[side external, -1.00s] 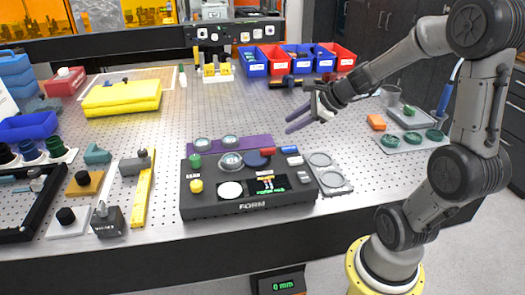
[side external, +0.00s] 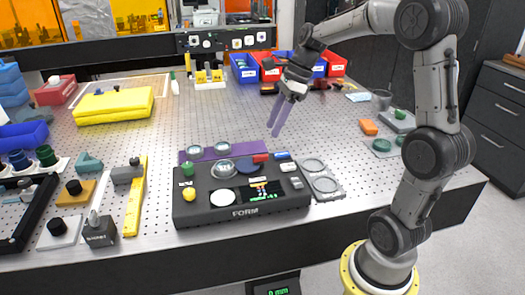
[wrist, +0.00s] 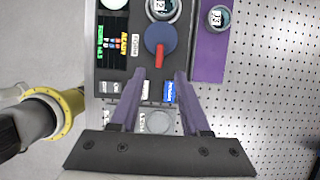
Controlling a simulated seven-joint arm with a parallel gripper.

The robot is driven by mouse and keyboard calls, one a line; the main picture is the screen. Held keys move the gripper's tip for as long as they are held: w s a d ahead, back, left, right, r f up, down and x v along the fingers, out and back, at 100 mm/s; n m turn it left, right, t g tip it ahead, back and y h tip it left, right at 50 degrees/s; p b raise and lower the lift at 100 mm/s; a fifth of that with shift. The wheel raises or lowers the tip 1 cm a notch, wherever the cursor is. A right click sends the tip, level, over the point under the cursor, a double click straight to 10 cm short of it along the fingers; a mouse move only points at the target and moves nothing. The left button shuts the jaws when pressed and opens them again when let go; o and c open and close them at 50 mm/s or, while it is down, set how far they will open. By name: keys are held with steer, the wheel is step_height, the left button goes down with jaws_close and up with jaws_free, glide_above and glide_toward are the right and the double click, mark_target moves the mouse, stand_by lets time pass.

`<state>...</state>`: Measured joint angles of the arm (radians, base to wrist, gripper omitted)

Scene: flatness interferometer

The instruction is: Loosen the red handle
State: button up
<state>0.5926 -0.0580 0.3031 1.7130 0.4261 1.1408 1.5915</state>
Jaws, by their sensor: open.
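The red handle (wrist: 159,56) is a short bar at the edge of a round dark-blue disc (wrist: 160,38) on the black FORM instrument (side external: 215,211). In the side view the handle (side external: 261,157) lies near the back right of the instrument's top, beside the disc (side external: 249,165). My gripper (side external: 273,130) has purple fingers, is open and empty, and hangs above and behind the handle, pointing down. In the wrist view my gripper (wrist: 160,74) has its fingertips apart on either side of the handle's line, with the handle just ahead of the gap.
A blue block (wrist: 169,91) and a white block sit close to the handle. Round glass optics stand beside the disc, and more lie on a purple plate (side external: 187,155). A grey tray (side external: 332,193) with two round recesses is at the right.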

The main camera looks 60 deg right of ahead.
mark_target(263, 155)
steer(key=x, duration=0.9)
steer(key=shift+c, duration=0.2)
jaws_close()
steer(key=shift+r, duration=0.1)
stand_by(1.0)
